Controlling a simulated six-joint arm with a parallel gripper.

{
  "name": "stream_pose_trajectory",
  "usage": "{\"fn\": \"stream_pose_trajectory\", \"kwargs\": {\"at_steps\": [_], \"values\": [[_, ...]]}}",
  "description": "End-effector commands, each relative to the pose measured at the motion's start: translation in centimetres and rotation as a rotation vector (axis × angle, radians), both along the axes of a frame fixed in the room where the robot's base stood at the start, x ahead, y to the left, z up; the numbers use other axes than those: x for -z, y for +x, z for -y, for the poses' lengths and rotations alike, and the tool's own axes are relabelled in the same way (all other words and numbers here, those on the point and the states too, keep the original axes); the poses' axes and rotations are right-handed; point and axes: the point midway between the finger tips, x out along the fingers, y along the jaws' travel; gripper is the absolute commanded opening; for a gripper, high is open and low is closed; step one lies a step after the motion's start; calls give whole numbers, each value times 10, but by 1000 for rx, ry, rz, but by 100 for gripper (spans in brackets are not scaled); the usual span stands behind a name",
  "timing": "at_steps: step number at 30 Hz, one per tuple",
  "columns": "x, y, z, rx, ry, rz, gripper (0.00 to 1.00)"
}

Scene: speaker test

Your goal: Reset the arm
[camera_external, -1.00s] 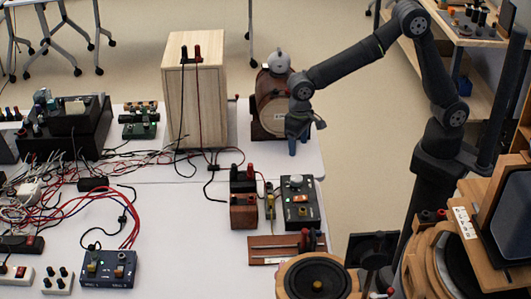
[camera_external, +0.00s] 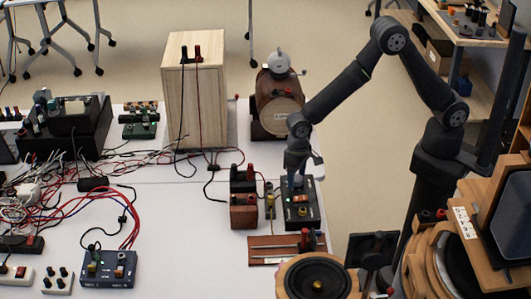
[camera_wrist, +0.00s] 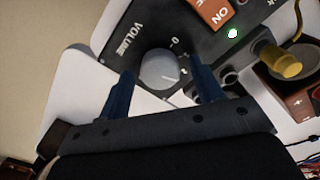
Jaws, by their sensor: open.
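My gripper (camera_external: 295,176) points down over the back end of a black control box (camera_external: 309,218) on the white table. The wrist view shows my gripper (camera_wrist: 164,84) open, with its two blue fingers on either side of a grey volume knob (camera_wrist: 160,68). There is a gap between each finger and the knob. I cannot tell the height of the fingertips over the box. The box also carries an orange ON switch (camera_wrist: 212,12) and a lit green lamp (camera_wrist: 233,34). In the external view my gripper hides the knob.
A dark-topped wooden block with terminals (camera_external: 243,210) stands left of the box. A brown board (camera_external: 268,252) lies in front. A wooden barrel-shaped device (camera_external: 280,105) and a tall wooden cabinet (camera_external: 204,105) stand behind. Tangled cables cover the left table.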

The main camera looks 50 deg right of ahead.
Motion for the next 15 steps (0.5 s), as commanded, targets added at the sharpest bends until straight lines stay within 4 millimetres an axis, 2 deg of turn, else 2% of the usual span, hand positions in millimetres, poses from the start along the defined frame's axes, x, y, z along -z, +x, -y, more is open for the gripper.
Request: {"fn": "stream_pose_trajectory", "kwargs": {"at_steps": [1,15], "values": [[8,0,0,-11,-2,-2,60],[4,0,0,-407,0,0,60]]}}
